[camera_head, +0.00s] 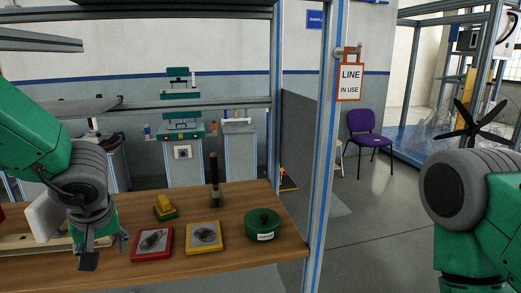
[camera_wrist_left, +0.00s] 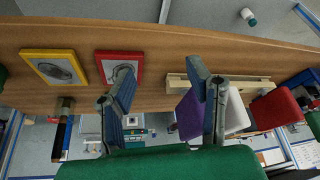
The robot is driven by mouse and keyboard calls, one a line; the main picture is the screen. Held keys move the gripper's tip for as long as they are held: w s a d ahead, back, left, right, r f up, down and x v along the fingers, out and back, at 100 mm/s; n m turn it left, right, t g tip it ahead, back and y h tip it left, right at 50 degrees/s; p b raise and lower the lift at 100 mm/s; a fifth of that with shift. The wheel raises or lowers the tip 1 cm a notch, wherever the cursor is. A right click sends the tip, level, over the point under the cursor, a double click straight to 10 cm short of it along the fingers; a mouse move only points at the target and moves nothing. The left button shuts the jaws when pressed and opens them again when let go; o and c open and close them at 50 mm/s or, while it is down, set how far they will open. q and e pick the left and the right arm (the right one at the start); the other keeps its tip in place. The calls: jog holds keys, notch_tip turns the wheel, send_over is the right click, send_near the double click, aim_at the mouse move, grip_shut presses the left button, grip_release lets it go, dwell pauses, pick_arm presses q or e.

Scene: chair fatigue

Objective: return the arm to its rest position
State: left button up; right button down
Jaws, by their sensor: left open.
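My left gripper (camera_head: 105,250) hangs fingers-down over the left part of the wooden table (camera_head: 200,268). It is open, with nothing between its fingers. In the left wrist view the two spread fingers (camera_wrist_left: 160,78) point at the tabletop, between the red-framed plate (camera_wrist_left: 120,66) and a pale wooden rail (camera_wrist_left: 250,84). In the head view the red-framed plate (camera_head: 152,243) lies just right of the gripper. My right arm (camera_head: 470,195) shows at the right edge, but its gripper is out of view.
A yellow-framed plate (camera_head: 204,237), a round green container (camera_head: 262,224), a yellow-green block (camera_head: 165,207) and a dark upright cylinder (camera_head: 214,182) stand on the table. A white block (camera_head: 45,216) is close beside my left gripper. A blue-edged post (camera_head: 325,140) rises at the table's right end.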

pick_arm(q)
jog(key=s+a+f+m+y+b, duration=0.15)
jog(key=s+f, duration=0.25)
jog(key=f, duration=0.6)
jog(key=s+a+f+m+b, duration=0.1)
jog(key=s+a+f+m, duration=0.2)
jog(key=f, duration=0.8)
jog(key=s+d+f+m+g+h, duration=0.1)
jog(key=s+d+f+h, duration=0.1)
jog(key=s+f, duration=0.4)
jog(key=s+d+f+m+g+h+b, duration=0.1)
jog(key=s+d+f, duration=0.4)
jog(key=s, duration=0.9)
jog(key=shift+f+m+g+h, duration=0.55)
jog(key=shift+f+h, duration=0.1)
jog(key=shift+f, duration=0.25)
pick_arm(e)
jog(key=f, duration=0.3)
jog(key=shift+w+f, duration=0.3)
jog(key=shift+f, duration=0.05)
